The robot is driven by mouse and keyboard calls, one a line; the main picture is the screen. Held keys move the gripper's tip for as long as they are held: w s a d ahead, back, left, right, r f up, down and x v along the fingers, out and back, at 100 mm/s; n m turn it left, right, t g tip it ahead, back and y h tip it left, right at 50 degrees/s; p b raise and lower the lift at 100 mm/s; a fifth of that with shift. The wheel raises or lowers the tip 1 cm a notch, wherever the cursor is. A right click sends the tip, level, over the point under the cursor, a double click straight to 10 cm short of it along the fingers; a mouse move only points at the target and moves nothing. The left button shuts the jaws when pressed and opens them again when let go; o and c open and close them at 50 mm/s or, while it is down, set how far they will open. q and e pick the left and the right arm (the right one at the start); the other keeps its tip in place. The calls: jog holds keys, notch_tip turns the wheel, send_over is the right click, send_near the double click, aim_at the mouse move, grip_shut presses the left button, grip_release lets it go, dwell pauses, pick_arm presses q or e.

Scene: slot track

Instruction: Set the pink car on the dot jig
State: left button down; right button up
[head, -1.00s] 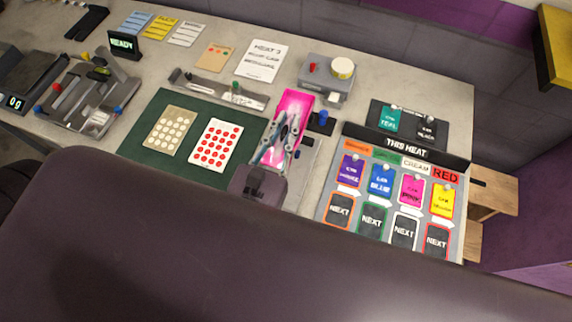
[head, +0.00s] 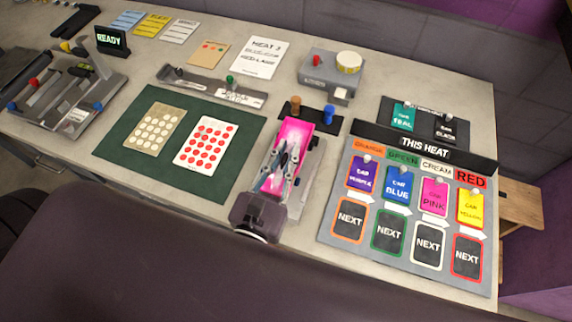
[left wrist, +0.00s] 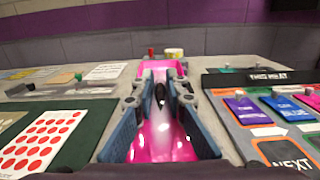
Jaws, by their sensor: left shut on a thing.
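The pink car (head: 293,132) is held between the two fingers of my left gripper (head: 281,165). In the left wrist view the car (left wrist: 150,152) points away from me, with a grey-blue finger along each side. The car is over a light grey plate (head: 304,188), which appears to be the dot jig. My right gripper is not in view.
Left of the car, a green mat (head: 226,178) bears a red-dot sheet (head: 207,143) and a cream-dot sheet (head: 154,131). On the right lies the heat board (head: 340,190) with coloured cards. A grey box (head: 316,75) with a red knob and a yellow-banded roll stands behind.

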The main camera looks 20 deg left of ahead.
pick_arm(q)
notch_tip(320, 180, down, 3)
jog(key=shift+f+b, duration=0.2)
jog(key=shift+b, duration=1.05)
jog(key=shift+r, duration=0.1)
jog(key=shift+f+b, duration=0.5)
jog(key=shift+f, duration=0.15)
jog(key=c, duration=1.9)
grip_release()
jog(key=shift+r, duration=0.1)
jog(key=shift+c, duration=0.2)
